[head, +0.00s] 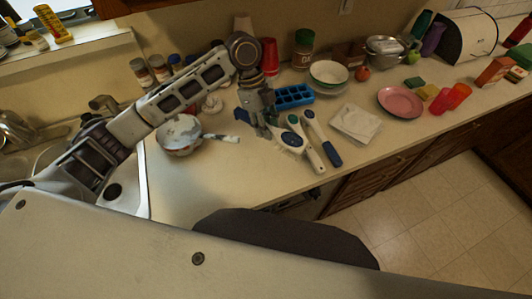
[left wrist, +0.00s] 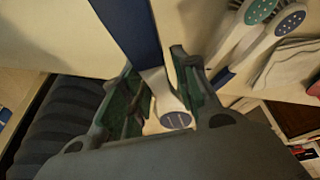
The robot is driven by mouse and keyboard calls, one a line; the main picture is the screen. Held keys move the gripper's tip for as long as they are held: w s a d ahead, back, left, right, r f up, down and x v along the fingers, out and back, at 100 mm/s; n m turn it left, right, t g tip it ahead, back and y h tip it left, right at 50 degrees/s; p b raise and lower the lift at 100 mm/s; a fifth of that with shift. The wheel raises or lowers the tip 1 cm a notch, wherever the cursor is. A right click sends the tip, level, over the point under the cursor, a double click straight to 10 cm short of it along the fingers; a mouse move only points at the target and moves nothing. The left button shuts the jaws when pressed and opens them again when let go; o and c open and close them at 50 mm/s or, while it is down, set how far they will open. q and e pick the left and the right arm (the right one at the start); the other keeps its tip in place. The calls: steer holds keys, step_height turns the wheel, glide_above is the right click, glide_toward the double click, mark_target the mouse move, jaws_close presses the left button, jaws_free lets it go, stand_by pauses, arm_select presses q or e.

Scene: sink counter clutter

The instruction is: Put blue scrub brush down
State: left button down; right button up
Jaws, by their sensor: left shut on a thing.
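My left gripper (head: 263,126) is low over the counter, just left of the other brushes. It is shut on the blue scrub brush, whose blue end (head: 241,115) sticks out to its left. In the left wrist view the brush's blue handle (left wrist: 138,28) runs up between the fingers (left wrist: 155,78), with its white part (left wrist: 165,105) nearer the palm. I cannot tell whether the brush touches the counter. My right gripper is not in view.
Brushes with a green tip (head: 293,120) and a blue handle (head: 326,144) lie right beside the gripper. A blue ice tray (head: 293,97) is behind. A bowl (head: 177,131) with a utensil stands left, a folded cloth (head: 356,122) right. Front-left counter (head: 225,180) is clear.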

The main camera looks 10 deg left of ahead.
arm_select(q)
steer(key=shift+s+a+m, duration=0.15)
steer(key=shift+m, duration=0.55)
steer(key=shift+m+g, duration=0.3)
step_height(320, 180, down, 4)
steer(key=shift+f, duration=0.5)
steer(key=shift+f+p, duration=0.5)
steer(key=shift+f, duration=2)
